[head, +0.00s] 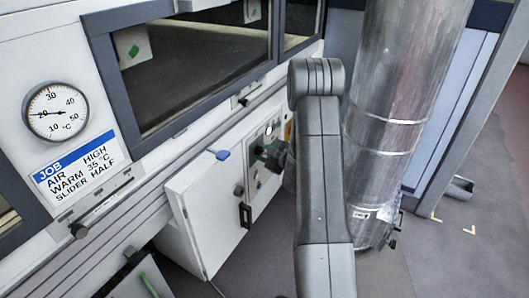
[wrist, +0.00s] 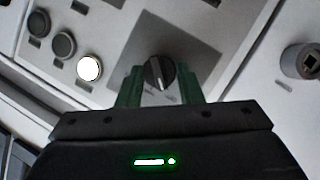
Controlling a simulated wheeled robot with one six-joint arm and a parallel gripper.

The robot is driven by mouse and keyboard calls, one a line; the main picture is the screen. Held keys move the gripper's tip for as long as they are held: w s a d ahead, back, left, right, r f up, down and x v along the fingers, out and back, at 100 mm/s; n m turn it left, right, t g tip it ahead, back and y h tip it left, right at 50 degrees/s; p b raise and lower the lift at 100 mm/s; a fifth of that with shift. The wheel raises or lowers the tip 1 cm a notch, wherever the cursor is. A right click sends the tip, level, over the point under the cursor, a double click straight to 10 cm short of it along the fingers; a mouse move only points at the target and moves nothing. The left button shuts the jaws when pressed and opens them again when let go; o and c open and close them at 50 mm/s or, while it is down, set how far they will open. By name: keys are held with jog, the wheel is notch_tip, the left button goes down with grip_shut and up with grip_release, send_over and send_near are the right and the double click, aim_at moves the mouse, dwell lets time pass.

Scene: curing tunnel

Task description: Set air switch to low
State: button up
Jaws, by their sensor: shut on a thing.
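The air switch is a round black rotary knob (wrist: 160,73) on a grey plate in the wrist view. A job card (head: 80,172) on the left reads AIR HIGH, WARM 35 °C, SLIDER HALF.
A lit white lamp (wrist: 89,68) and two dark round buttons sit left of the knob. A keyed round fitting (wrist: 302,61) is at the right. A dial thermometer (head: 55,111) reads about 20 °C. A white door (head: 205,215) stands out beside the panel; a large metal duct (head: 400,110) rises right.

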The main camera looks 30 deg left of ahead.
jog(key=m+g+p, duration=0.1)
jog(key=p, duration=0.1)
jog(key=r+m+g+p, duration=0.1)
jog(key=p, duration=0.2)
jog(key=shift+w+m, duration=0.15)
jog(key=shift+m, duration=0.15)
jog(key=m+g+p, duration=0.1)
jog(key=p, duration=0.2)
jog(key=shift+w+f+m, duration=0.1)
jog(key=shift+m, duration=0.2)
jog(key=shift+w+f+m+g+p, duration=0.1)
jog(key=shift+f+m+g+p, duration=0.1)
jog(key=shift+m+g+p, duration=0.9)
jog(key=shift+n, duration=0.3)
jog(key=o, duration=1)
jog(key=shift+d, duration=0.1)
jog(key=v, duration=1.3)
jog(key=shift+d+r, duration=0.25)
jog(key=shift+a, duration=0.1)
